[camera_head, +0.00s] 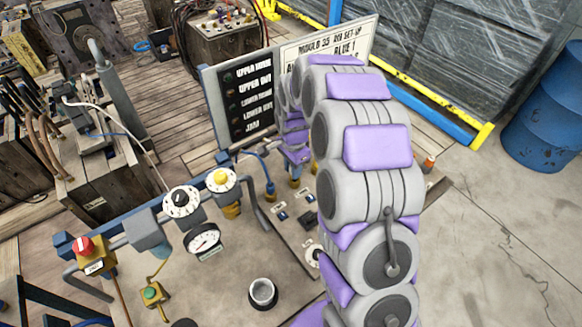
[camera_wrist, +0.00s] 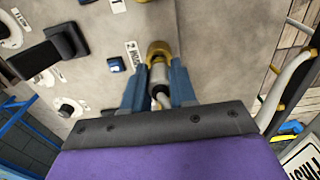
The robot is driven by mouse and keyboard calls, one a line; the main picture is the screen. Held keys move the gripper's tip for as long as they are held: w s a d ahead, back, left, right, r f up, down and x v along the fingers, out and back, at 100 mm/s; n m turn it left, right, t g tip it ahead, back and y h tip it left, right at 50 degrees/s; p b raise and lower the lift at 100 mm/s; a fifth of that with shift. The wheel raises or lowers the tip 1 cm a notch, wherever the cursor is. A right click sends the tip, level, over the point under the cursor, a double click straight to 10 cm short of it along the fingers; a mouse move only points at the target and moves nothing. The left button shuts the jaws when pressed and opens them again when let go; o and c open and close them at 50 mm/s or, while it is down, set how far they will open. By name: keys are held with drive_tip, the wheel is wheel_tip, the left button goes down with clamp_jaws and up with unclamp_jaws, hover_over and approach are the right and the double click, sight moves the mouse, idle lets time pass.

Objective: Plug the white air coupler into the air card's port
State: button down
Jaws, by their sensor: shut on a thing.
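In the wrist view my gripper (camera_wrist: 157,75) has its two blue fingers closed around a whitish, rounded coupler (camera_wrist: 159,78). A brass, ring-like fitting (camera_wrist: 158,50) lies straight beyond the coupler's far end, in line with it. I cannot tell whether the two touch or how deep the coupler sits. A small label reading "MOULD 2" (camera_wrist: 132,57) is beside the fitting. In the head view my grey and purple arm hides the coupler and most of the gripper. A dark board with "UPPER" and "LOWER" rows (camera_head: 250,95) stands behind; I cannot tell which part is the air card.
A lettered sign (camera_head: 352,45) stands behind my arm. A blue drum (camera_head: 545,115) is at right.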

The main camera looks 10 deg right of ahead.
drive_tip(key=shift+d, duration=0.75)
drive_tip(key=shift+a, duration=0.1)
drive_tip(key=shift+a, duration=0.7)
drive_tip(key=shift+d, duration=0.2)
drive_tip(key=shift+a+f, duration=0.1)
drive_tip(key=shift+a, duration=0.15)
drive_tip(key=shift+d+f, duration=0.1)
drive_tip(key=shift+f, duration=0.05)
drive_tip(key=shift+d+f, duration=0.2)
drive_tip(key=shift+f, duration=0.05)
